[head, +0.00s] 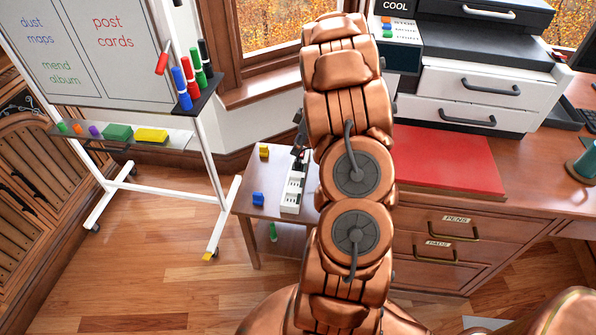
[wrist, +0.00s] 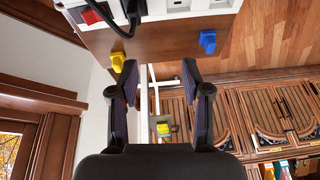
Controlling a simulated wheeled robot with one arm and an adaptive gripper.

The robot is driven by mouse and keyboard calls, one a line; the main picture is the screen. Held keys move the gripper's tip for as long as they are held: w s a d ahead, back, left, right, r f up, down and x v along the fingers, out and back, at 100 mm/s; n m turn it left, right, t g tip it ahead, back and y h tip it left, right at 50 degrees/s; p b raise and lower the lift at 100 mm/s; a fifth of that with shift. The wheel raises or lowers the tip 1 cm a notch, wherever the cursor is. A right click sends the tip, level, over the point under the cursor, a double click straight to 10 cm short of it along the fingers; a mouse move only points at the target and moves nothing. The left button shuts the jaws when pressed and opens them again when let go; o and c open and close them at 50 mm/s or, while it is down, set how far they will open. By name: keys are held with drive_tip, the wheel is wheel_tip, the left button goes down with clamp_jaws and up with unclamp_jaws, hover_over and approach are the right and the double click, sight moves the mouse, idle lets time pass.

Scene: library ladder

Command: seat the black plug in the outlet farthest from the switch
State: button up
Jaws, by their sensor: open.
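A white power strip (head: 292,192) lies on a small wooden side table (head: 262,190); its edge crosses the top of the wrist view (wrist: 185,8). A red switch (wrist: 96,11) in a black surround is at its left end there. A black piece (wrist: 131,14), apparently the black plug, is beside the switch; whether it sits in an outlet I cannot tell. A yellow plug (wrist: 118,62) and a blue plug (wrist: 208,41) stand apart on the table. My gripper (wrist: 159,66) is open and empty, its fingers apart below the strip in the wrist view. My arm partly hides the table in the head view.
A whiteboard stand (head: 208,140) with markers is left of the table. A desk with a red mat (head: 450,160) and drawers is at the right. A green object (head: 273,232) shows below the tabletop. Wooden floor (head: 150,260) is clear at the front left.

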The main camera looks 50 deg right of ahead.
sight(298, 160)
drive_tip(key=shift+n+t, duration=0.3)
drive_tip(key=shift+t, duration=0.1)
drive_tip(key=shift+w+d+f, duration=0.35)
drive_tip(key=shift+f, duration=1.5)
drive_tip(key=shift+w+d+f, duration=0.35)
drive_tip(key=shift+w+f, duration=0.05)
drive_tip(key=shift+f, duration=1.4)
drive_tip(key=shift+w+d+f, duration=0.35)
drive_tip(key=shift+f, duration=1.5)
clamp_jaws()
